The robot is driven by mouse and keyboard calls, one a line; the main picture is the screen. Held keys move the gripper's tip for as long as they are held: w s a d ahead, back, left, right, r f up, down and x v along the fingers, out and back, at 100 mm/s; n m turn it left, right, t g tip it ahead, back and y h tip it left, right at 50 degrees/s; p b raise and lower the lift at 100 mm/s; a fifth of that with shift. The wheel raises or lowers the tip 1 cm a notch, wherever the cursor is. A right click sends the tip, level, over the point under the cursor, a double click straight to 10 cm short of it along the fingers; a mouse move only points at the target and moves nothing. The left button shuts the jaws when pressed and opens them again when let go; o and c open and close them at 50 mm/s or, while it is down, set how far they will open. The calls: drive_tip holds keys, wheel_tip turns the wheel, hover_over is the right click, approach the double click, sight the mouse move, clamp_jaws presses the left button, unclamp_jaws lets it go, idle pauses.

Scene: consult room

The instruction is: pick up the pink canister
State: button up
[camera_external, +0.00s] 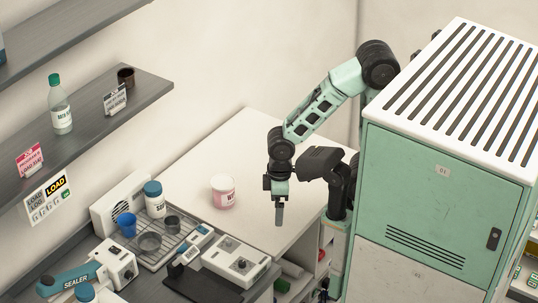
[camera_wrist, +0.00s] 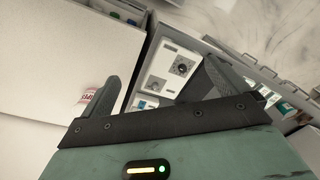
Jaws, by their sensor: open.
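The pink canister (camera_external: 223,191) stands upright on the white counter (camera_external: 262,150) in the external view. It has a pale lid and a label with red print. My gripper (camera_external: 279,213) hangs to the right of the canister, pointing down and apart from it. In the wrist view a small part of the canister (camera_wrist: 88,98) shows left of the left finger, partly hidden by that finger. My gripper (camera_wrist: 168,85) is open there, with nothing between its fingers.
A white device with a dial (camera_external: 236,262) sits in front of the canister. A wire rack (camera_external: 152,257) with cups and a blue-lidded jar (camera_external: 154,199) stands to the left. Shelves (camera_external: 120,125) hang on the left wall. The counter behind the canister is clear.

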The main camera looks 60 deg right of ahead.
drive_tip(key=shift+s+d+f, duration=0.15)
drive_tip(key=shift+s+f, duration=0.2)
drive_tip(key=shift+s, duration=0.25)
